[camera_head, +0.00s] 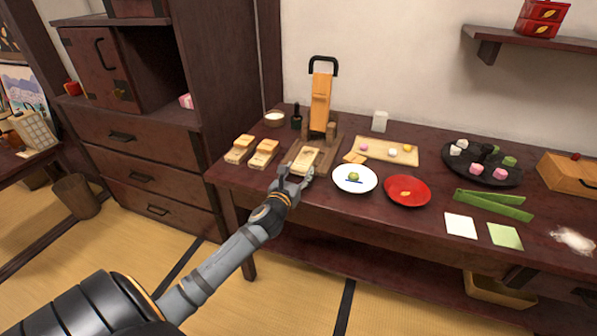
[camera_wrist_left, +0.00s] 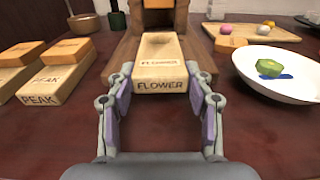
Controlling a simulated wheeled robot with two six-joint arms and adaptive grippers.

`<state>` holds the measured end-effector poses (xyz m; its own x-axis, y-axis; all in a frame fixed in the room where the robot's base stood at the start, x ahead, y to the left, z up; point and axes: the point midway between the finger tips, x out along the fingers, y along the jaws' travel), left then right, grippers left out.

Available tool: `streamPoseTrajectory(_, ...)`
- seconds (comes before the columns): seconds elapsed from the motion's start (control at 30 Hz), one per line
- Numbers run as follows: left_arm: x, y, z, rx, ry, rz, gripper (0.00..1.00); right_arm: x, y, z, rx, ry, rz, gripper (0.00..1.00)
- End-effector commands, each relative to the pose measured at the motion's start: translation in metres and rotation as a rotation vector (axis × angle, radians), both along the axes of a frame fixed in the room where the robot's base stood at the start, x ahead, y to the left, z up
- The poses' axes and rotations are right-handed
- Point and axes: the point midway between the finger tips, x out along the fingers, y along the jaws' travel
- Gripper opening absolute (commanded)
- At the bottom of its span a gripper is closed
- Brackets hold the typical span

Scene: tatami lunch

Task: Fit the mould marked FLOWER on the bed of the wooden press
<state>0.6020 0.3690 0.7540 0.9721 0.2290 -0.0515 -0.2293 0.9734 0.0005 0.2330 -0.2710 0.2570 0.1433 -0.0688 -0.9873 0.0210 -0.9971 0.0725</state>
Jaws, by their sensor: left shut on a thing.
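The pale wooden mould marked FLOWER (camera_wrist_left: 160,64) lies between the fingers of my left gripper (camera_wrist_left: 160,88), with its label facing me. It also shows in the head view (camera_head: 306,158). My left gripper (camera_head: 293,174) is shut on its near end. The wooden press (camera_head: 319,100) stands behind it, its black-handled lever raised. The mould's far end is over the press's brown base (camera_wrist_left: 120,62), close to the upright block. I cannot tell whether it rests fully on the bed. My right gripper is out of view.
Moulds marked PEAK (camera_wrist_left: 52,84) and another mould (camera_head: 240,149) lie left of the press. A white plate (camera_head: 340,184) with a green sweet is close on the right, beside a red plate (camera_head: 425,198). A board of sweets (camera_head: 410,157) lies behind.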

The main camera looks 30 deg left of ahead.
Motion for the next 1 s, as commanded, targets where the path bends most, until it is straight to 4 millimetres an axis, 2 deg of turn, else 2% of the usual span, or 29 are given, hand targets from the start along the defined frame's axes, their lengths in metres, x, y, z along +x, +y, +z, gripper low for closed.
streamPoseTrajectory(0.1,0.0,0.0,-0.003,0.0,0.0,0.0,0.3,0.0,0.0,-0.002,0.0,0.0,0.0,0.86)
streamPoseTrajectory(0.13,0.0,0.0,-0.003,-0.001,0.0,0.0,0.54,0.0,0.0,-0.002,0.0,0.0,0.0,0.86)
streamPoseTrajectory(0.3,0.0,0.0,-0.002,0.0,0.0,0.0,0.77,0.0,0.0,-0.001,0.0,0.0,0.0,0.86)
streamPoseTrajectory(0.33,0.0,0.0,-0.002,0.0,0.0,0.0,0.79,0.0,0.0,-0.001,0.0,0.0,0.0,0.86)
streamPoseTrajectory(0.7,-0.005,-0.001,-0.003,0.001,0.003,0.001,0.79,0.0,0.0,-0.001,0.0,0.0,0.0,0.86)
streamPoseTrajectory(0.77,-0.014,-0.002,-0.003,0.004,0.004,0.0,0.79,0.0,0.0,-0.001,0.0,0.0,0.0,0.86)
streamPoseTrajectory(1.0,-0.07,-0.017,-0.001,0.006,0.008,-0.003,0.79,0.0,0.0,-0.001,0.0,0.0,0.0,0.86)
